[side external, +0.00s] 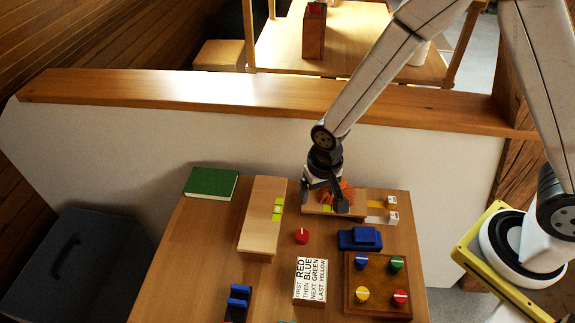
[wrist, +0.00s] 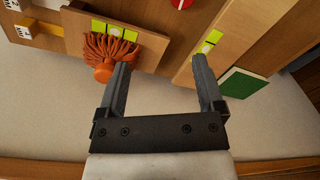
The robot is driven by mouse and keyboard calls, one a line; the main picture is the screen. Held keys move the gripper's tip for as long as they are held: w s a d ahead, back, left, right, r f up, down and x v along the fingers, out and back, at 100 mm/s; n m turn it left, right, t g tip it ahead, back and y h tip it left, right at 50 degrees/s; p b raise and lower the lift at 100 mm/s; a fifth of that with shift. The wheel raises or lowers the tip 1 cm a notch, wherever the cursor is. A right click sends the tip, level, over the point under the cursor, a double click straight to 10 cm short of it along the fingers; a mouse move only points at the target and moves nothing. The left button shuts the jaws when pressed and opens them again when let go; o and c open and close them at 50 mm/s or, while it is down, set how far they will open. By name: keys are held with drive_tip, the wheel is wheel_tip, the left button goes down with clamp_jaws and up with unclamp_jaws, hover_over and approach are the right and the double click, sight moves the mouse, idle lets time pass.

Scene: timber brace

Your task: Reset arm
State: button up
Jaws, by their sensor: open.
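My gripper (side external: 325,198) is low over the back part of the wooden table, beside an orange, stringy, tufted thing (side external: 341,194). In the wrist view the two fingers of my gripper (wrist: 163,75) are apart with nothing between them. The orange thing (wrist: 108,52) lies just left of the left finger there, on a wooden board with yellow-green squares (wrist: 115,29). I cannot tell whether the finger touches it.
A long wooden block (side external: 262,220), a green book (side external: 211,183), a red knob (side external: 301,236), a blue block (side external: 359,239), a lettered card (side external: 310,279) and a board with coloured knobs (side external: 380,280) stand on the table. A wood-topped wall (side external: 240,100) runs behind.

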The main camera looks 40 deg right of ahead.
drive_tip(key=s+d+r+n+t, duration=0.2)
drive_tip(key=s+d+r+n, duration=0.1)
drive_tip(key=s+d+r, duration=0.4)
drive_tip(key=d+r, duration=0.3)
drive_tip(key=d, duration=0.2)
drive_tip(key=shift+r, duration=0.35)
